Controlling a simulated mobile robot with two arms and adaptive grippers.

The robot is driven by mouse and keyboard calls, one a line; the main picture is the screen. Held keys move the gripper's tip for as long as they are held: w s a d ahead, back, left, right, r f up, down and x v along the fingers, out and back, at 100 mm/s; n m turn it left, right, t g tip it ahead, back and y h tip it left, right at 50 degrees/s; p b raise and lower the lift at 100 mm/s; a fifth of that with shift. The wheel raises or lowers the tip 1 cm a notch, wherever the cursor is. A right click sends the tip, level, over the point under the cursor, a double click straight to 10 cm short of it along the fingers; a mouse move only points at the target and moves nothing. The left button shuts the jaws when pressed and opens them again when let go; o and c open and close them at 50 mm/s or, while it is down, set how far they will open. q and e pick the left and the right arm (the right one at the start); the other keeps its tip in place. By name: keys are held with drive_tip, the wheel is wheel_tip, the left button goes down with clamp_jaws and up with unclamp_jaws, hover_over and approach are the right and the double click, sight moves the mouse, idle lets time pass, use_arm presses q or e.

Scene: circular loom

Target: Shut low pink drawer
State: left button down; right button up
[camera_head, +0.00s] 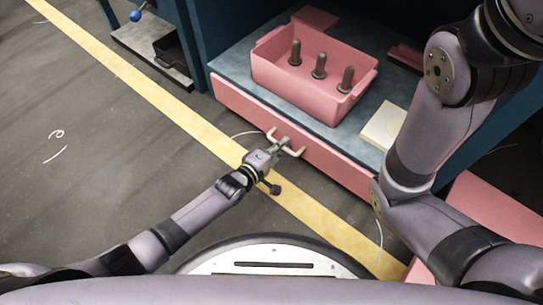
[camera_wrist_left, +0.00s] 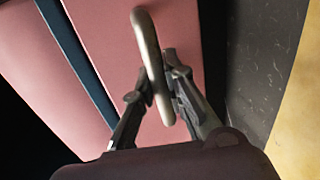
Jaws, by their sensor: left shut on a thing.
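The pink drawer front (camera_head: 228,98) runs low along the cabinet, just under a grey-blue shelf. It looks close to the shelf edge; I cannot tell if a gap is left. A pale bar handle (camera_head: 297,153) stands out from it. My left gripper (camera_head: 279,147) is shut on this handle. In the left wrist view the handle (camera_wrist_left: 149,50) passes between the fingers of the left gripper (camera_wrist_left: 160,95), with the pink front (camera_wrist_left: 105,45) behind. My right arm crosses the right side of the head view, but its gripper is out of view.
A pink bin (camera_head: 300,88) with several dark pegs (camera_head: 319,66) stands on the shelf (camera_head: 235,72). A cream block (camera_head: 384,125) lies right of it. Another pink panel (camera_head: 490,212) juts out at lower right, partly behind my right arm. Floor with a yellow line (camera_head: 150,95) is clear at left.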

use_arm(q)
drive_tip(key=shift+w+d, duration=0.2)
drive_tip(key=shift+w, duration=0.25)
drive_tip(key=shift+r, duration=0.1)
drive_tip(key=c, duration=1.6)
unclamp_jaws()
drive_tip(key=shift+w+d, duration=0.1)
drive_tip(key=shift+d, duration=0.05)
drive_tip(key=v, duration=1.2)
